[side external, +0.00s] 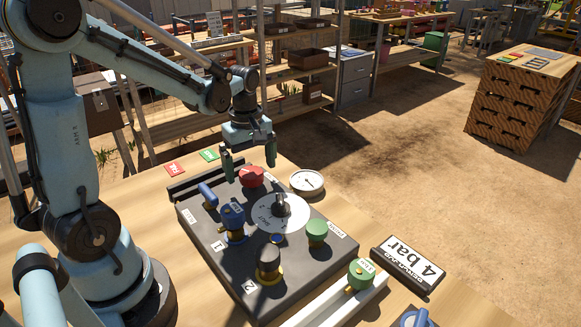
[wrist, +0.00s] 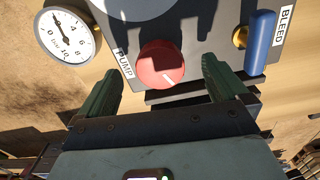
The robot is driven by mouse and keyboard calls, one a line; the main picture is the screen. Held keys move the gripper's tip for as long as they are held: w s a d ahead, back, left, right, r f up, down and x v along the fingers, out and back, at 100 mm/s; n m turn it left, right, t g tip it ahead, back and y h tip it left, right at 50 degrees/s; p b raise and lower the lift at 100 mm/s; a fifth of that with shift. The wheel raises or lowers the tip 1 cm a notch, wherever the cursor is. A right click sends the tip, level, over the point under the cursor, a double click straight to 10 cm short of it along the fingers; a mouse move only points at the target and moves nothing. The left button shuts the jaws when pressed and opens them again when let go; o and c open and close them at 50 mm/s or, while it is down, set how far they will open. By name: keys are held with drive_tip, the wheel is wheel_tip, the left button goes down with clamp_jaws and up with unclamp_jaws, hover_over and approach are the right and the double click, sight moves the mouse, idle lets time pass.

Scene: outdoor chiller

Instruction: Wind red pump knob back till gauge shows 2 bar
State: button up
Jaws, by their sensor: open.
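The red pump knob (side external: 252,177) is at the back of the dark panel, and it also shows in the wrist view (wrist: 161,64), with a white mark on its face, beside a PUMP label. My gripper (side external: 249,170) is open above the knob. In the wrist view its green fingers (wrist: 162,66) are spread on either side of the knob, with gaps and no clear contact. The white round gauge (side external: 306,182) is beside the panel's back right corner. In the wrist view the gauge (wrist: 68,36) has a dark needle pointing up and left; its exact reading is unclear.
The panel (side external: 193,233) also carries a blue BLEED lever (side external: 208,195), a white disc (side external: 265,215), and blue, black and green knobs. A "4 bar" sign (side external: 412,265) lies to the right. Red and green cards lie behind on the bench.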

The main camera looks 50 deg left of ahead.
drive_tip(key=shift+r, duration=2.65)
wheel_tip(320, 180, up, 12)
drive_tip(key=s+d+f+m+t, duration=0.4)
drive_tip(key=d+f+m+t, duration=0.3)
drive_tip(key=m, duration=1)
drive_tip(key=d+f, duration=0.3)
drive_tip(key=d, duration=0.1)
drive_tip(key=shift+f, duration=0.25)
drive_tip(key=shift+c, duration=0.3)
